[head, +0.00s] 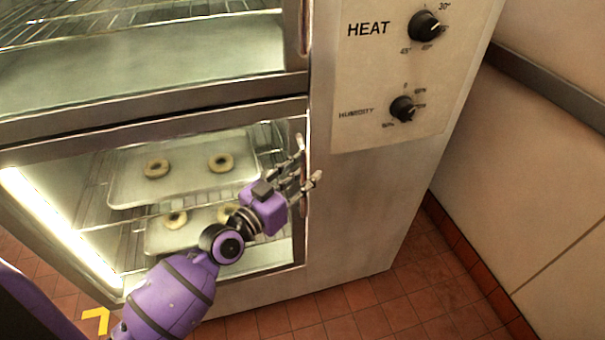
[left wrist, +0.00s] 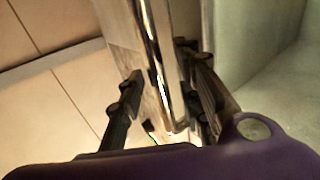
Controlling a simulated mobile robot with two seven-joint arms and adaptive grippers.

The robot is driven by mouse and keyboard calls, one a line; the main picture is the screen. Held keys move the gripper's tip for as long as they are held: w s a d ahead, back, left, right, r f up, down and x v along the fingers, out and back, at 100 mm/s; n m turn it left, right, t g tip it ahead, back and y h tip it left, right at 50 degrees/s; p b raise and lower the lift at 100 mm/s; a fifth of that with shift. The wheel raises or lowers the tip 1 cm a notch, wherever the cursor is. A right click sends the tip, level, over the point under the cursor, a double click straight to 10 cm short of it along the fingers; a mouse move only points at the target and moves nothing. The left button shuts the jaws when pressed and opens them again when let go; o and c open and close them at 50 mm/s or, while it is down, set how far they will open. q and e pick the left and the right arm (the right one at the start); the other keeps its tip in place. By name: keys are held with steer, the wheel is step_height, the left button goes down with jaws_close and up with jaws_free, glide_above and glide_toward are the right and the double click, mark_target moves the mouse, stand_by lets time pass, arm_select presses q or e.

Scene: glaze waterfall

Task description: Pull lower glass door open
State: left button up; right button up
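The lower glass door (head: 70,148) of the steel cabinet is in the head view, and it looks shut. Its upright metal handle (head: 303,173) is at the door's right edge, partly hidden by my gripper. My left gripper (head: 308,161) is at this handle with its fingers spread. In the left wrist view, the shiny handle (left wrist: 160,65) runs between the two fingers of my left gripper (left wrist: 160,105). A gap shows between the left finger and the handle. The right finger is closer to it, and I cannot tell whether it touches. My right gripper is not in view.
Behind the lower glass, ring-shaped doughs lie on trays (head: 128,188). The upper door (head: 150,103) is above, with its own handle (head: 305,25). A control panel with a heat knob (head: 424,26) and humidity knob (head: 402,108) is at right. Tiled floor (head: 360,320) is clear.

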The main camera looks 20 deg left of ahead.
arm_select(q)
steer(key=shift+w+f, duration=0.1)
jaws_close()
steer(key=shift+d, duration=0.1)
stand_by(0.3)
